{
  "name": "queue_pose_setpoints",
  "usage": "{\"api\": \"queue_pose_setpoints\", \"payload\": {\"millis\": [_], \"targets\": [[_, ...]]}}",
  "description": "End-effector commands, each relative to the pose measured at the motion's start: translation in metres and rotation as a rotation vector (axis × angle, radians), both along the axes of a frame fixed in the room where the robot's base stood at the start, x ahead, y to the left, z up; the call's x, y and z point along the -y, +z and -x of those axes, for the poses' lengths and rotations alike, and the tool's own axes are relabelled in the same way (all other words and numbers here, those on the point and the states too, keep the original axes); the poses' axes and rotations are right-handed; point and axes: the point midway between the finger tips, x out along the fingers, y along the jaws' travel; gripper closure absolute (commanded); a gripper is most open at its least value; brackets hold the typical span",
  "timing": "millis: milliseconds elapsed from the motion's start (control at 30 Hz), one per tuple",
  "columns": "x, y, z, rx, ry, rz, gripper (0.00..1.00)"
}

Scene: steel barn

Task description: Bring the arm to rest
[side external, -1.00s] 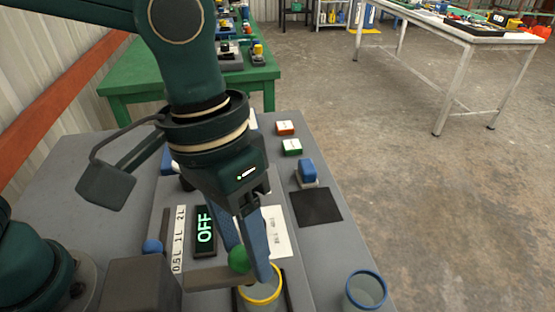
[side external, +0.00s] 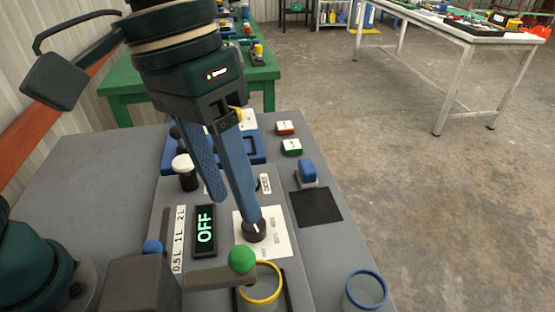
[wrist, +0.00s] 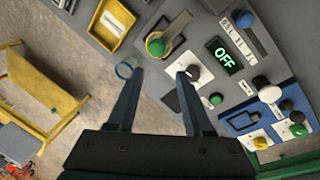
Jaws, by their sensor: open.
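My gripper (side external: 236,208) is open and empty, with its two blue-grey fingers apart above the grey control panel (side external: 95,175). In the side view one fingertip overlaps a black knob (side external: 254,231) on a white label plate; I cannot tell whether they touch. In the wrist view the gripper (wrist: 158,75) spans the picture's middle, with that knob (wrist: 191,73) near the right fingertip. A green ball-topped lever (side external: 242,260) stands close to the fingers, beside a yellow-rimmed cup (side external: 261,283).
A blue-rimmed cup (side external: 366,290) stands at the panel's front right. A lit OFF display (side external: 205,229), a white-topped knob (side external: 184,171), a blue switch (side external: 307,171) and green and red buttons sit around the gripper. A green table (side external: 150,80) stands behind. The space above the panel's right side is clear.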

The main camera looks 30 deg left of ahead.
Motion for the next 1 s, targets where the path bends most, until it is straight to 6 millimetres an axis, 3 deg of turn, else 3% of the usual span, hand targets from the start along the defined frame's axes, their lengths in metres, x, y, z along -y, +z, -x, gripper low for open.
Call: {"api": "queue_pose_setpoints", "payload": {"millis": [100, 233, 500, 633, 800, 1000], "targets": [[-0.034, 0.015, -0.005, 0.062, 0.107, 0.018, 0.49], [-0.076, 0.019, -0.003, 0.154, 0.205, 0.016, 0.49], [-0.148, -0.007, 0.019, 0.354, 0.31, -0.067, 0.49], [-0.166, -0.027, 0.03, 0.415, 0.297, -0.124, 0.49], [-0.173, -0.048, 0.036, 0.437, 0.223, -0.171, 0.49], [-0.173, -0.047, 0.032, 0.459, 0.185, -0.183, 0.49]]}}
